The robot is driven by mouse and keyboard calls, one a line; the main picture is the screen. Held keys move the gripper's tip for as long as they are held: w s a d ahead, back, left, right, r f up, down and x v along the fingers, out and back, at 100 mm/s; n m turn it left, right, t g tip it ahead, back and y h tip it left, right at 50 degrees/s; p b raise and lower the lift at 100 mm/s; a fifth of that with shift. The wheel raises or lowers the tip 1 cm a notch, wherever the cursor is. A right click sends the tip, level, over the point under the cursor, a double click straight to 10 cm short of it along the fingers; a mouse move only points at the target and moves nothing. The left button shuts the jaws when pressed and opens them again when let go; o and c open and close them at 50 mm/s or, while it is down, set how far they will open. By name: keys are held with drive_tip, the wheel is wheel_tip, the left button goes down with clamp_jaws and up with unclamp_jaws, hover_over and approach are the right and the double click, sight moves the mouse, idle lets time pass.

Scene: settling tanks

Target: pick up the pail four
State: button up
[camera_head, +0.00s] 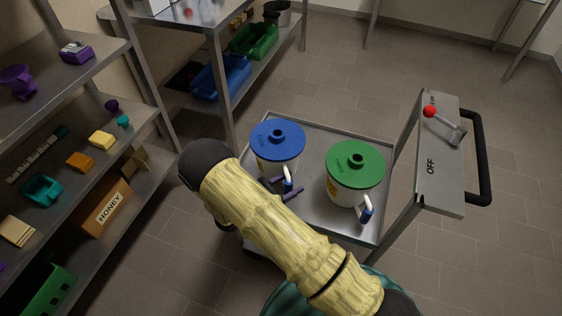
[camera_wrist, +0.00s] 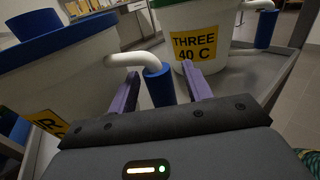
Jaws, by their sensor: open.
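A white pail with a blue lid (camera_head: 278,139) stands on the cart at left; in the wrist view its white body (camera_wrist: 55,75) fills the left side. Its yellow label (camera_wrist: 46,122) is cut off, with only an end letter like R showing. Its white handle ends in a blue grip (camera_wrist: 160,88). My gripper (camera_wrist: 160,72) is open, with its purple fingers on either side of that grip; contact cannot be told. In the head view my gripper (camera_head: 284,189) is at the blue-lidded pail's handle. The green-lidded pail (camera_head: 355,165) beside it bears the label THREE 40 C (camera_wrist: 198,45).
The grey cart tray (camera_head: 313,208) has a low rim and a bracket with a red-knobbed lever (camera_head: 430,112) marked OFF at right. Shelves with small items and a HONEY box (camera_head: 107,210) stand at left. Open floor lies beyond the cart.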

drive_tip(key=shift+x, duration=1)
drive_tip(key=shift+a, duration=0.15)
drive_tip(key=shift+s, duration=0.1)
clamp_jaws()
